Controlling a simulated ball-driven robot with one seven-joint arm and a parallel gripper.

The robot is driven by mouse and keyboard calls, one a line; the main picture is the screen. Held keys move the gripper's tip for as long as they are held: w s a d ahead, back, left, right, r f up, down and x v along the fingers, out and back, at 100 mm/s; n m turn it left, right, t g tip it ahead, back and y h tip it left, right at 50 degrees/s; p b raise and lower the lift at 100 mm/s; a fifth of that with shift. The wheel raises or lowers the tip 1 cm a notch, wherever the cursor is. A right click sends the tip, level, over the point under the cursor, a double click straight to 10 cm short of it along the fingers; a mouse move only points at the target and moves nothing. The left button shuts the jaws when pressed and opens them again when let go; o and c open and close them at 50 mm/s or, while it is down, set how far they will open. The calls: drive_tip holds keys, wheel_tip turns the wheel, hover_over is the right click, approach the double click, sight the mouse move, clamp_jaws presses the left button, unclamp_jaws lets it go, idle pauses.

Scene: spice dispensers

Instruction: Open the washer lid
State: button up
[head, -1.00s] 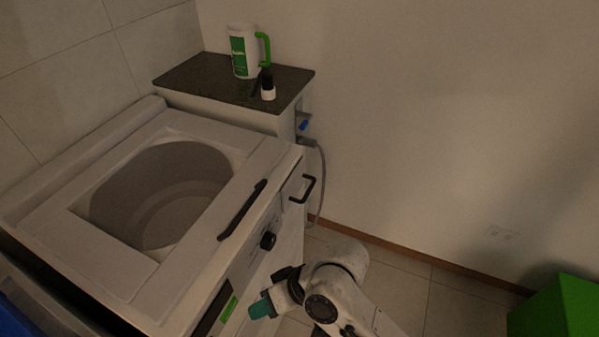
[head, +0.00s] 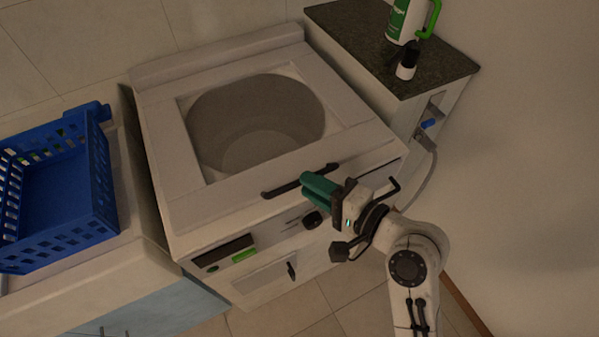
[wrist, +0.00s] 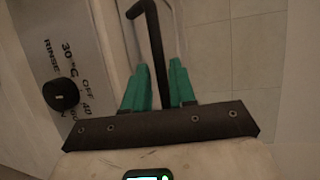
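The washer (head: 220,215) is a white top-loader. Its lid (head: 250,180) lies flat on top, and the drum (head: 262,115) shows through the square middle. A black bar handle (head: 298,181) runs along the lid's front edge. My gripper (head: 318,186), with teal fingers, is at the right end of this handle, above the front panel. In the wrist view the teal fingers (wrist: 160,88) are apart, with a black bar (wrist: 155,45) showing between them. I cannot tell if they touch it, or whether it is the lid handle or the handle further right.
A dial (head: 312,220) is on the front panel; it also shows in the wrist view (wrist: 61,94). A second black handle (head: 389,190) is at right. A blue basket (head: 55,215) stands on the left unit. A dark counter (head: 405,75) holds a jug (head: 398,20) and small bottle (head: 408,62).

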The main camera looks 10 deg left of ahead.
drive_tip(key=shift+x, duration=2.45)
clamp_jaws()
drive_tip(key=shift+r, duration=0.1)
